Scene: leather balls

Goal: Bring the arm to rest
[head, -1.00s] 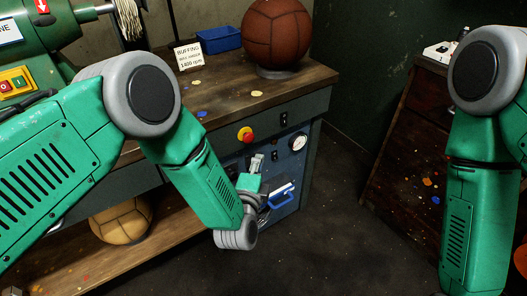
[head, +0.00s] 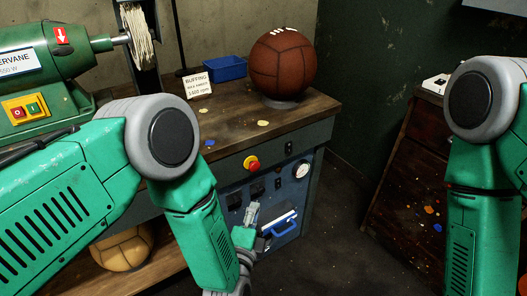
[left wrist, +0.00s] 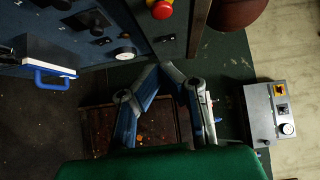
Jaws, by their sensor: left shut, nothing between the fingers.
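My left arm comes in from the left in the head view and bends down in front of the workbench. My left gripper (head: 252,213) is small there, in front of the blue panel under the bench top. In the left wrist view its two fingers (left wrist: 163,67) meet at the tips, with nothing held between them. My right arm hangs at the right edge of the head view, and its gripper is out of the picture.
The workbench (head: 230,135) bears a brown ball (head: 283,65), a blue bin (head: 224,67), a sign (head: 199,85) and a green buffing machine (head: 45,65). A red button (head: 251,163) sits on its front. A tan ball (head: 122,249) lies below. Floor between bench and dark cabinet (head: 405,170) is clear.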

